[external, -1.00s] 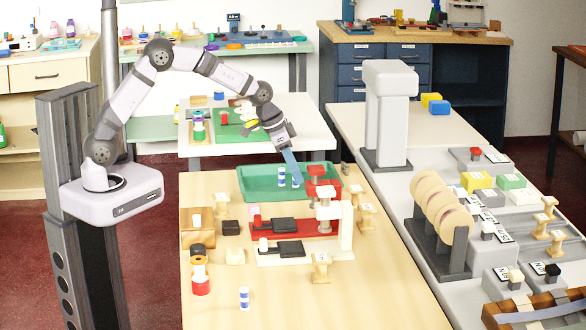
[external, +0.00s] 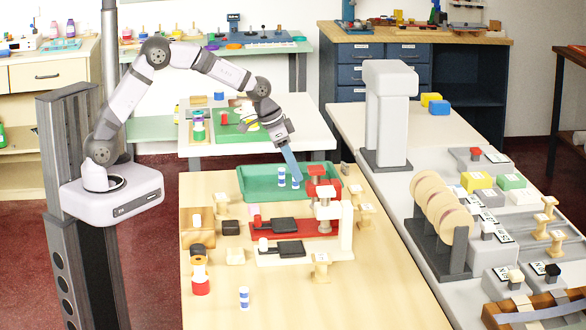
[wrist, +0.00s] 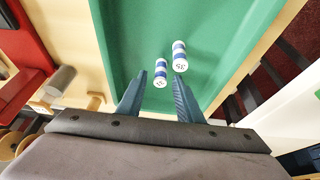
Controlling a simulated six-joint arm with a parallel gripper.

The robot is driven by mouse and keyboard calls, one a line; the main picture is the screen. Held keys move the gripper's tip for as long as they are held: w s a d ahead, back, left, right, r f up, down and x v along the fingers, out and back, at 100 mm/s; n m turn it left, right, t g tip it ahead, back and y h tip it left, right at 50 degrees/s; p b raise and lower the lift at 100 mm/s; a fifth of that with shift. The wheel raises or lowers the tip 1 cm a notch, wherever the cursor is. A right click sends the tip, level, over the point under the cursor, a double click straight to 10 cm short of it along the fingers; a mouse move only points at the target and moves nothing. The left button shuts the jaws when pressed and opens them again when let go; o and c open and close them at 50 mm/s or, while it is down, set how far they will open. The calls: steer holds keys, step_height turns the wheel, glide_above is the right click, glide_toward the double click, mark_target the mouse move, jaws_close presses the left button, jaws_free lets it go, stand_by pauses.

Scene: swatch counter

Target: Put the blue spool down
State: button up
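Two blue-and-white banded spools stand in the green tray (external: 256,184). The left spool (external: 282,177) and the right spool (external: 295,182) are close together. In the wrist view, one spool (wrist: 161,72) shows between and just past my fingertips, with a gap on each side; the other spool (wrist: 180,57) is up and to the right. My gripper (wrist: 160,80) is open and empty. In the external view my gripper (external: 295,174) points down over the tray beside the spools, and its fingers overlap in that view.
A red press-like stand (external: 322,190) is right beside the tray. A red-and-white spool (external: 200,277) stands at left. The tray floor (wrist: 215,30) beyond the spools is clear.

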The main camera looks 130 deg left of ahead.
steer(key=v, duration=1)
steer(key=shift+r, duration=0.35)
steer(key=shift+s+d, duration=0.1)
steer(key=shift+s, duration=0.05)
steer(key=w+d+m+h+p, duration=0.1)
steer(key=w+d+m+p, duration=0.2)
steer(key=d, duration=0.9)
steer(key=s+d+m+p, duration=0.1)
steer(key=d+p, duration=0.1)
steer(key=d, duration=0.5)
steer(key=s+d+f+m+g+h+p, duration=0.1)
steer(key=d+p, duration=0.1)
steer(key=d, duration=0.4)
steer(key=s+d+m+g+h+p, duration=0.1)
steer(key=d+p, duration=0.1)
steer(key=d, duration=0.5)
steer(key=shift+s+d+f+m, duration=0.1)
steer(key=shift+d+f+m, duration=0.2)
steer(key=shift+d+f, duration=0.05)
steer(key=s+d+f+m+g+p, duration=0.1)
steer(key=s+d+m+p, duration=0.1)
steer(key=s+d, duration=0.5)
steer(key=shift+s+d+f, duration=0.2)
steer(key=shift+s, duration=0.15)
stand_by(1.9)
